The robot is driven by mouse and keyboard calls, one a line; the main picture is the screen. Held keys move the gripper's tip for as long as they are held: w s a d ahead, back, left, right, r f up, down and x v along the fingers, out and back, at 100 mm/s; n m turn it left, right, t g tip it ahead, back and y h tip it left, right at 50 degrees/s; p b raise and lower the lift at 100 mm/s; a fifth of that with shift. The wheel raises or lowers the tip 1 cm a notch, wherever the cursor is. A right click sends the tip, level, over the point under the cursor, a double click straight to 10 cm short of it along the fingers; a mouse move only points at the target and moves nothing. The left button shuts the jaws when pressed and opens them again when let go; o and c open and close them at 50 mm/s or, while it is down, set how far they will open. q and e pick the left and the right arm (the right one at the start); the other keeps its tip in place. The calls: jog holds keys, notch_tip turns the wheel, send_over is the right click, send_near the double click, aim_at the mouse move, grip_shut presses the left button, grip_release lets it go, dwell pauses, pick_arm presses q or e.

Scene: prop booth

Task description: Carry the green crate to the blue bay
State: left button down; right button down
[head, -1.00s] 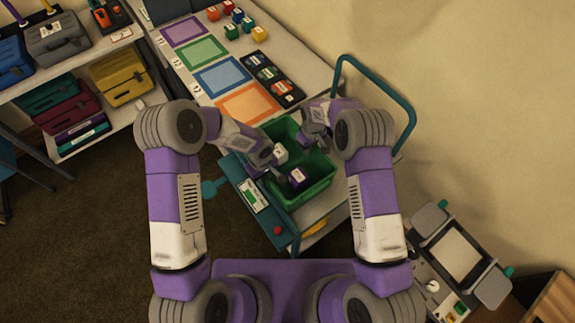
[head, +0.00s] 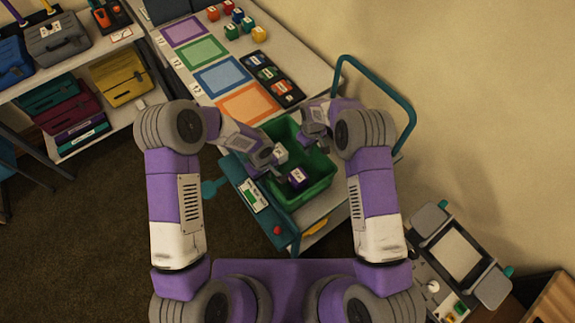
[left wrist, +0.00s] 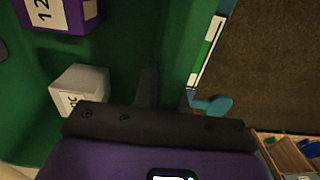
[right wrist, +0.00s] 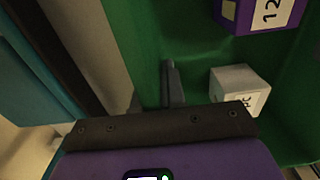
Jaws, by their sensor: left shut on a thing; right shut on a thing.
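The green crate (head: 318,170) sits at the cart, with a white cube (head: 280,153) and a purple cube (head: 298,178) inside. My left gripper (head: 270,170) is shut on the crate's left wall; in the left wrist view (left wrist: 168,95) its fingers straddle that wall. My right gripper (head: 303,140) is shut on the opposite wall, which also shows between its fingers in the right wrist view (right wrist: 153,95). I cannot tell whether the crate touches the cart top. The blue bay (head: 222,76) is an empty blue rectangle on the white table, beyond the crate.
The cart (head: 325,208) has a teal handle (head: 378,82) on its right. An orange bay (head: 248,103) lies between the crate and the blue bay; green (head: 202,52) and purple (head: 186,30) bays lie beyond. A black tray (head: 272,80) stands beside the bays. Shelves (head: 120,115) stand left.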

pick_arm(q)
jog(key=shift+r, duration=0.15)
pick_arm(e)
jog(key=shift+r, duration=0.15)
